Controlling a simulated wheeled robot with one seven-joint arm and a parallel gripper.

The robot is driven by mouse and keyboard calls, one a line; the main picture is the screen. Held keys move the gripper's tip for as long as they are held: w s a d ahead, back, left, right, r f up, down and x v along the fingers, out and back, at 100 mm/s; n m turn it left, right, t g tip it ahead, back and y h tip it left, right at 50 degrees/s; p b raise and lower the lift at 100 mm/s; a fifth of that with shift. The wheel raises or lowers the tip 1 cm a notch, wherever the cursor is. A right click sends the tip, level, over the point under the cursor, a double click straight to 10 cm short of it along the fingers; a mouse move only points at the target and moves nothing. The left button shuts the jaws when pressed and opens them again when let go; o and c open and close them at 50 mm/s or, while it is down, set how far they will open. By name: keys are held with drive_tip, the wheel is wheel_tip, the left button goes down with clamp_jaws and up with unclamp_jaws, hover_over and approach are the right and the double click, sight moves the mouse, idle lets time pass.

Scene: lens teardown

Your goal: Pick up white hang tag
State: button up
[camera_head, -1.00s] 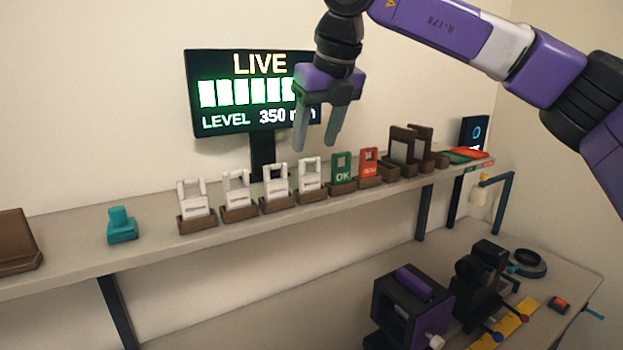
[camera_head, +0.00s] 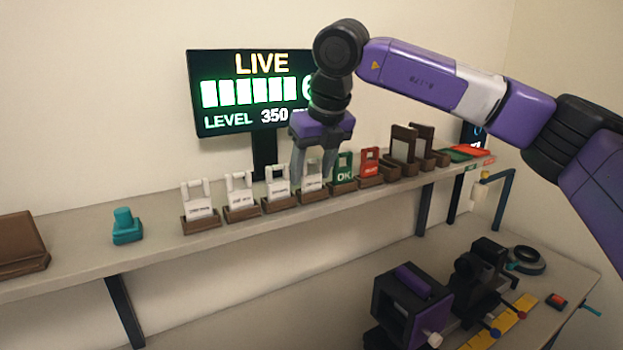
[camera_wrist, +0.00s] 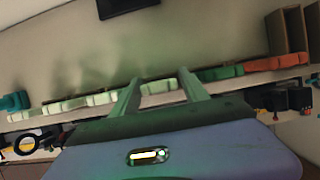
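Several white hang tags stand upright in small brown holders in a row on the shelf; the left one (camera_head: 198,202), the second (camera_head: 240,196) and the third (camera_head: 278,188) are in clear view. The rightmost white tag (camera_head: 312,184) is partly hidden by my gripper (camera_head: 313,168). My gripper points down over this rightmost tag, open, with its two fingers apart. In the wrist view the white tag (camera_wrist: 158,87) shows between the fingers of my gripper (camera_wrist: 158,84). I cannot tell whether the fingers touch it.
A green OK tag (camera_head: 343,168) and a red tag (camera_head: 369,161) stand close on the right, with brown frames (camera_head: 403,145) beyond. A lit screen (camera_head: 240,92) stands behind. A teal object (camera_head: 126,228) sits at the left of the shelf (camera_head: 80,258). A lower bench holds dark devices (camera_head: 410,300).

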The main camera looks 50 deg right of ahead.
clamp_jaws()
drive_tip(key=shift+r, duration=0.1)
